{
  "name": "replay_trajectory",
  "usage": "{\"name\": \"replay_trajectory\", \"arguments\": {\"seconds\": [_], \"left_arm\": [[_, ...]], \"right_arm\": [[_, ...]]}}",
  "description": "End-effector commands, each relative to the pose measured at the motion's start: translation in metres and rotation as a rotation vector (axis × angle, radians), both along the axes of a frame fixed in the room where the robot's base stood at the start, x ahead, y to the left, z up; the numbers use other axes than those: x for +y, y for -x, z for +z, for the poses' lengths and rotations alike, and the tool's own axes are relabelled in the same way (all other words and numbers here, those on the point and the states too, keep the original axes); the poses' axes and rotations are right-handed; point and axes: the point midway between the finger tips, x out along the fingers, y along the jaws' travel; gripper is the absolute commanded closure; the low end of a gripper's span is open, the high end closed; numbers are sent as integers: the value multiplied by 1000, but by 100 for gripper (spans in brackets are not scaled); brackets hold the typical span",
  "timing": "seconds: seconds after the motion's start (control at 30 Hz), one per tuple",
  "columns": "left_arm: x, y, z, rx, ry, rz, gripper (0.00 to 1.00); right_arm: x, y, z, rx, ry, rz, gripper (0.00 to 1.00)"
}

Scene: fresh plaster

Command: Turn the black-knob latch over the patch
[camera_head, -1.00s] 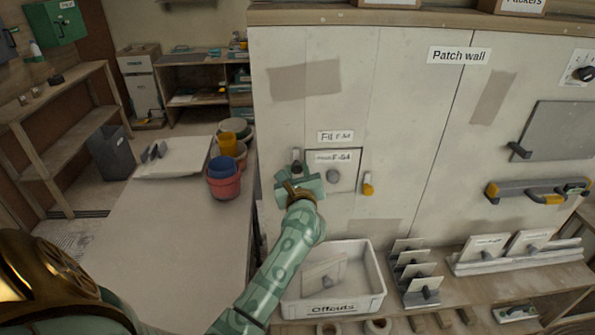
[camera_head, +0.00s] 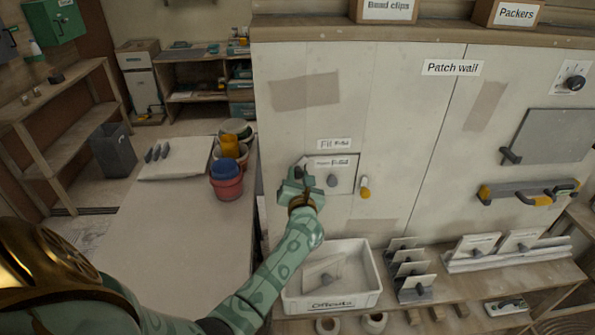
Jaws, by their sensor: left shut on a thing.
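The patch (camera_head: 345,184) is a pale panel with a grey knob and a small label, set in the patch wall under a "Fit" label. A latch with a yellow knob (camera_head: 364,188) stands at its right edge. My left gripper (camera_head: 300,178) is at the patch's left edge, shut on the black-knob latch (camera_head: 299,171). Only a dark bit of that latch shows; the fingers hide the rest, so its exact angle is unclear. My right gripper is not in view.
A white "Offcuts" bin (camera_head: 333,303) sits on the ledge below. A rack of small panels (camera_head: 411,272) stands right of it. Colored buckets (camera_head: 226,182) stand on the table (camera_head: 170,235) at left. A handled level (camera_head: 528,191) hangs on the wall at right.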

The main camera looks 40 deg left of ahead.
Motion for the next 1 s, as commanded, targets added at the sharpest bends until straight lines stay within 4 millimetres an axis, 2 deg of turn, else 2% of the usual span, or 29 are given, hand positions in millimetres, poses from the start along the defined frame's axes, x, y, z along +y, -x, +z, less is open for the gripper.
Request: {"name": "replay_trajectory", "arguments": {"seconds": [0.03, 0.5, 1.0], "left_arm": [[0, 0, 3, 29, -30, 0, 95], [-1, 0, 2, 324, -364, -1, 95], [-1, 0, 0, 555, -628, -1, 95]], "right_arm": [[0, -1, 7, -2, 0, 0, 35], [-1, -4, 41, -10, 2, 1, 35], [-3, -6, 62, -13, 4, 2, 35]]}}
